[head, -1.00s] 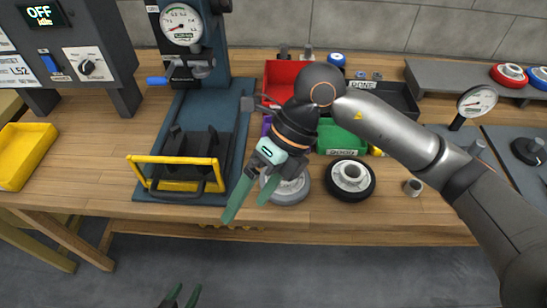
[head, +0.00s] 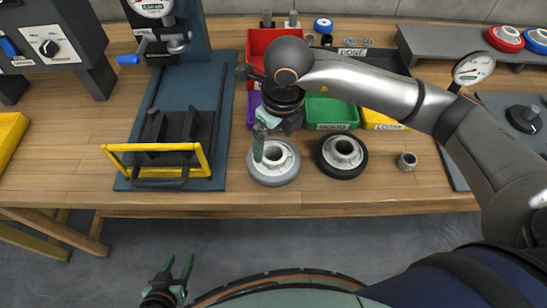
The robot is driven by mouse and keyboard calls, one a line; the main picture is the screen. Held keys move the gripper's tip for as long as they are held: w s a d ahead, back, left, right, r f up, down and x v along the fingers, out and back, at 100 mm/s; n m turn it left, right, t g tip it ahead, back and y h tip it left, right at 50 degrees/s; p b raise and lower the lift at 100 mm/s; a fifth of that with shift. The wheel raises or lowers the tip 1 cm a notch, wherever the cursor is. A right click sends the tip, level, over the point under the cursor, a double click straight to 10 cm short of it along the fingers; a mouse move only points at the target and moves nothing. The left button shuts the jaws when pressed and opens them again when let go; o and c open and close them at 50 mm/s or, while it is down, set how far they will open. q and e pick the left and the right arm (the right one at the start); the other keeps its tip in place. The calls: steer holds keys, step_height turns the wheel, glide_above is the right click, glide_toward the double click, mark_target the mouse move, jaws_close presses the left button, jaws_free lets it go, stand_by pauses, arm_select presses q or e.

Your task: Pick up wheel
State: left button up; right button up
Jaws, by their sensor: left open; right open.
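A grey wheel (head: 262,174) with a pale hub lies flat near the front edge of the workbench. A black wheel (head: 342,170) with a pale hub lies flat to its right. My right gripper (head: 260,146) is open, pointing down over the back left part of the grey wheel. Its fingers overlap in this view and partly cover the wheel; I cannot tell whether they touch it. My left gripper (head: 178,264) is open and empty, low in front of the bench. A red wheel (head: 506,38) and a blue wheel (head: 537,40) lie on the raised shelf at the right.
A press with a yellow guard frame (head: 157,147) stands left of the grey wheel. Red (head: 258,42), green (head: 331,112) and yellow (head: 385,120) bins stand behind the wheels. A small metal ring (head: 407,161) lies to the right. The bench front (head: 300,198) is clear.

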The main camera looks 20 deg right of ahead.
mark_target(274, 150)
step_height(274, 150, down, 4)
steer(key=shift+w+f, duration=0.1)
steer(key=shift+w, duration=0.05)
steer(key=shift+c, duration=0.4)
jaws_close()
stand_by(0.4)
